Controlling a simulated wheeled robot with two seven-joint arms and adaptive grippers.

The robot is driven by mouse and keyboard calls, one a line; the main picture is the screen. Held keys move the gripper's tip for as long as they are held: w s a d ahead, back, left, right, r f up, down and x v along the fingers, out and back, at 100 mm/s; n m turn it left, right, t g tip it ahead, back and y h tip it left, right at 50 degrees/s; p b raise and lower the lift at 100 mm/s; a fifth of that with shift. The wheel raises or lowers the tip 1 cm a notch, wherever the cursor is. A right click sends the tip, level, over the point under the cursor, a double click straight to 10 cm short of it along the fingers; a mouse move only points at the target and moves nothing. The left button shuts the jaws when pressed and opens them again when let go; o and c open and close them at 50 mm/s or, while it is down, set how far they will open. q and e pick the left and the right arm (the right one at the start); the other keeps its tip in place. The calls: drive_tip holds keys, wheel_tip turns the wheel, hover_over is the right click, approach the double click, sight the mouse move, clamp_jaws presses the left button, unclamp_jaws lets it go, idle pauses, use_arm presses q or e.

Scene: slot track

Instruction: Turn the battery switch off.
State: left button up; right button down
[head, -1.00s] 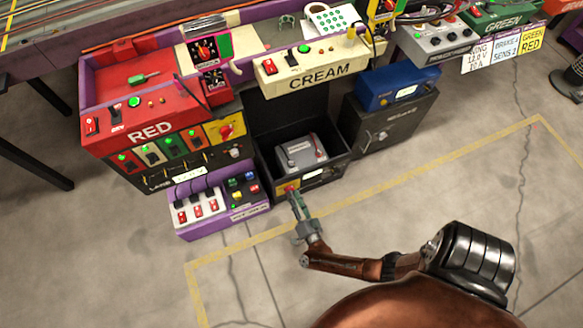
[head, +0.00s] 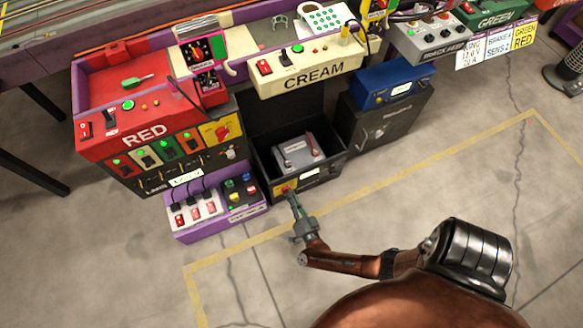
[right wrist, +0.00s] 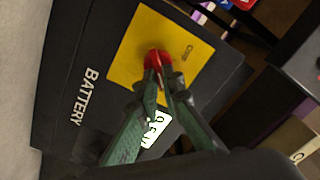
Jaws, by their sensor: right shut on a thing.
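The battery switch is a red knob (right wrist: 155,60) on a yellow plate (right wrist: 180,38), on the front of a black box marked BATTERY (right wrist: 62,105). In the head view the yellow plate with the red knob (head: 285,189) is at the low front of the open black box (head: 328,178). My right gripper (right wrist: 160,82) is shut on the red knob, its two green fingers meeting at it. In the head view the right gripper (head: 293,197) reaches the plate from below. Small print on the plate is too blurred to read. My left gripper is not in view.
A grey battery (head: 296,153) with leads sits inside the box. A purple switch panel (head: 212,222) stands close on the left, under the RED station (head: 145,130). A dark cabinet (head: 385,130) with a blue unit (head: 395,86) is at right. The floor in front is clear.

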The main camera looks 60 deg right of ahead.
drive_tip(key=shift+n, duration=0.4)
drive_tip(key=n, duration=0.3)
drive_tip(key=n+p, duration=0.1)
drive_tip(key=n, duration=0.2)
drive_tip(key=a+n, duration=0.1)
drive_tip(key=n, duration=0.3)
drive_tip(key=shift+w+r+p, duration=0.1)
drive_tip(key=shift+w+p, duration=0.1)
drive_tip(key=shift+p, duration=0.15)
drive_tip(key=n, duration=0.4)
drive_tip(key=shift+n, duration=0.3)
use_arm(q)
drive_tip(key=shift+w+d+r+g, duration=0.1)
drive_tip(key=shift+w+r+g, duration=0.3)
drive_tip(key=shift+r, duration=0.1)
use_arm(e)
drive_tip(key=shift+w+a+n, duration=0.1)
drive_tip(key=shift+a+n, duration=0.05)
drive_tip(key=shift+n, duration=1.05)
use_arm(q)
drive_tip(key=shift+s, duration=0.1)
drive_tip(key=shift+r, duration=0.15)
use_arm(e)
drive_tip(key=shift+n, duration=0.3)
